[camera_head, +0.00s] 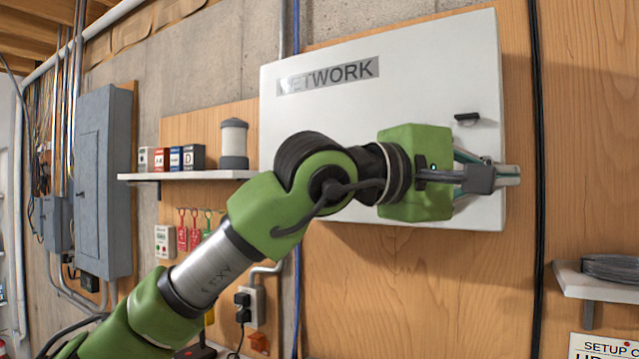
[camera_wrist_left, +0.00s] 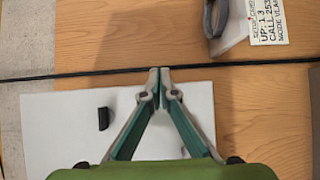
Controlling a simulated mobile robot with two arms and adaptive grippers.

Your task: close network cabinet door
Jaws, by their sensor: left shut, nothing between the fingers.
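The white network cabinet door (camera_head: 410,90), labelled NETWORK, is in the upper middle of the head view. Its front faces me and no open interior shows; I cannot tell if a small gap remains. A black handle (camera_head: 467,118) sits near its right edge. In the wrist view the door (camera_wrist_left: 55,140) and handle (camera_wrist_left: 103,118) are below the black cable. My left gripper (camera_head: 512,175) is in front of the door's lower right, its tips reaching past the right edge. The fingers (camera_wrist_left: 160,78) are shut and empty. Contact with the door is unclear. My right gripper is out of view.
A black cable (camera_head: 538,120) runs vertically just right of the cabinet. A shelf (camera_head: 185,175) with boxes and a canister is at left, beside a grey electrical panel (camera_head: 103,180). A small shelf (camera_head: 590,285) with coiled cable is at lower right.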

